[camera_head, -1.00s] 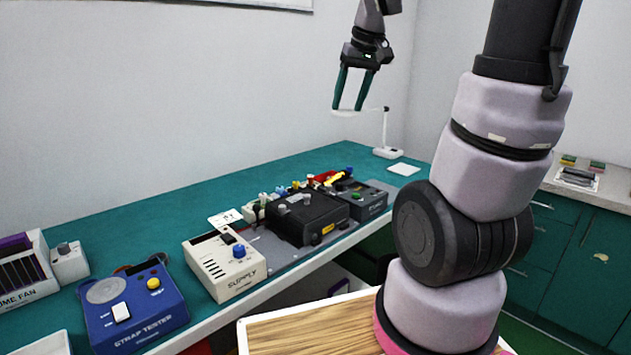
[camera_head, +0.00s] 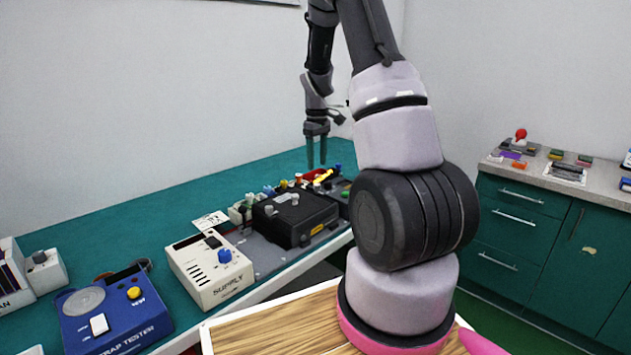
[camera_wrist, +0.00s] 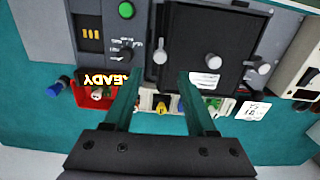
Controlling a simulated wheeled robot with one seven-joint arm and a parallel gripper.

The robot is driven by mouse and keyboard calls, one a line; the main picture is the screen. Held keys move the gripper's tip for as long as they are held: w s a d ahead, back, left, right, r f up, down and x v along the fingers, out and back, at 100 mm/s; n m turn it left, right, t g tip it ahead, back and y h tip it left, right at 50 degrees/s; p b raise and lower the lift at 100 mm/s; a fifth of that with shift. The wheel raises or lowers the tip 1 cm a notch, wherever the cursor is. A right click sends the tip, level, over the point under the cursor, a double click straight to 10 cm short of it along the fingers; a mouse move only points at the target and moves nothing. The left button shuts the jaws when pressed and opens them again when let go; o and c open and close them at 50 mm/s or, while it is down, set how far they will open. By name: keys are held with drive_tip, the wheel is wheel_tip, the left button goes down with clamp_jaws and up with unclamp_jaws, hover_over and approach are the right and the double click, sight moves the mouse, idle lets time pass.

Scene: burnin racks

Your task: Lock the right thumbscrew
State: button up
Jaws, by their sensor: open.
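A black box-shaped unit (camera_head: 300,220) sits on a grey plate on the green bench, with grey knobs on and around it. In the wrist view the unit (camera_wrist: 210,30) shows a central grey knob (camera_wrist: 213,61), one grey knob (camera_wrist: 160,54) at its left edge and another (camera_wrist: 263,68) off its right edge. Which one is the right thumbscrew I cannot tell for sure. My gripper (camera_wrist: 158,82) is open and empty, pointing down. In the head view my gripper (camera_head: 316,162) hangs above the far side of the unit, apart from it.
A cream supply box (camera_head: 212,268) and a blue strap tester (camera_head: 112,310) stand left of the unit. A grey module with a green button (camera_wrist: 126,10) adjoins it. Small colored connectors and a red part with a lit display (camera_wrist: 100,82) line the bench behind.

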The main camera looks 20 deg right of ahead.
sight(317, 184)
wheel_tip(317, 184, down, 7)
drive_tip(key=shift+f, duration=0.2)
clamp_jaws()
